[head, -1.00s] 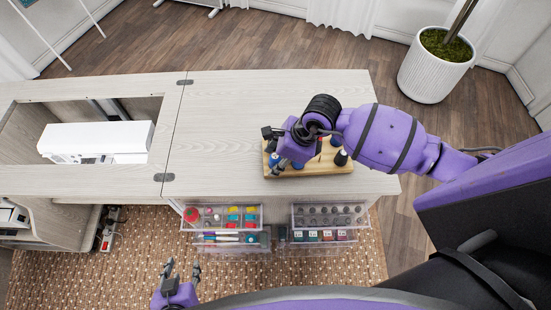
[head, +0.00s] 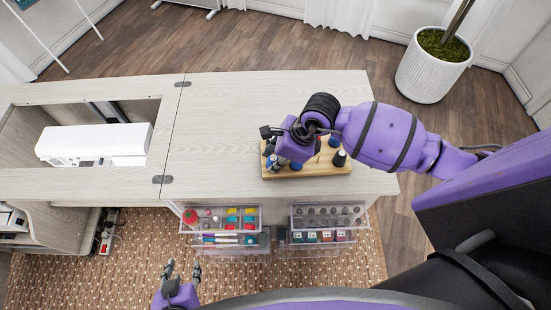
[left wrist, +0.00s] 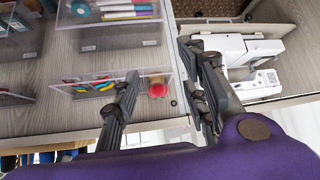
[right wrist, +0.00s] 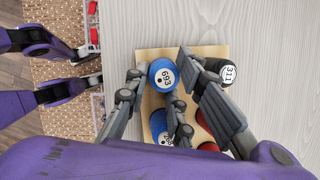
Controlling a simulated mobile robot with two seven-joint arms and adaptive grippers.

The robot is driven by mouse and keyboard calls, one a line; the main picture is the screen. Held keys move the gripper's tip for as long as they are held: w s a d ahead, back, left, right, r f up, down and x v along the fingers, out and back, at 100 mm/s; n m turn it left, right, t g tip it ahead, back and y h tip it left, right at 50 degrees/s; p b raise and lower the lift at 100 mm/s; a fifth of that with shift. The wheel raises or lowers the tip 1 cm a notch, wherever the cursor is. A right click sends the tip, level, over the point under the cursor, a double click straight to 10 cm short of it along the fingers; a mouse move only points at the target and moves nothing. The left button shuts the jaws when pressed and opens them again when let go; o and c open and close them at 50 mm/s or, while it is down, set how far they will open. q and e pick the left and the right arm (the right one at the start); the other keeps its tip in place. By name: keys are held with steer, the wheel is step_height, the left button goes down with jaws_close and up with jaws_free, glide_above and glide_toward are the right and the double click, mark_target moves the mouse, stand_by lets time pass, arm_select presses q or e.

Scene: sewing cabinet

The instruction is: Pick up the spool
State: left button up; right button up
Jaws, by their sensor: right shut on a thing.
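A blue spool labelled 693 (right wrist: 162,75) sits between the fingers of my right gripper (right wrist: 163,78) in the right wrist view. The gripper is shut on it, over the left edge of the wooden spool rack (right wrist: 152,102). In the head view my right gripper (head: 272,148) is over the rack on the cabinet top and hides part of it. I cannot tell whether the spool is clear of the rack. My left gripper (head: 182,270) is open and empty, low in front of the cabinet. Its parted fingers show in the left wrist view (left wrist: 160,72).
A black spool labelled 311 (right wrist: 222,71), another blue spool (right wrist: 158,127) and red spools stand close by on the rack. Clear drawers (head: 222,218) stick out at the cabinet's front. A white sewing machine (head: 95,143) is at left. The cabinet top (head: 215,125) left of the rack is bare.

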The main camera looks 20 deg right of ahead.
step_height(320, 180, up, 3)
steer(key=shift+w+f, duration=0.15)
jaws_close()
steer(key=d+r, duration=0.5)
steer(key=r, duration=0.1)
steer(key=shift+d, duration=0.2)
arm_select(q)
steer(key=shift+s+a+f+b, duration=0.1)
steer(key=shift+a+f+b, duration=0.2)
steer(key=shift+f+b, duration=0.5)
arm_select(e)
steer(key=d+r, duration=0.4)
steer(key=d, duration=0.4)
steer(key=shift+s+d, duration=0.3)
steer(key=shift+s, duration=0.1)
arm_select(q)
steer(key=shift+s, duration=0.2)
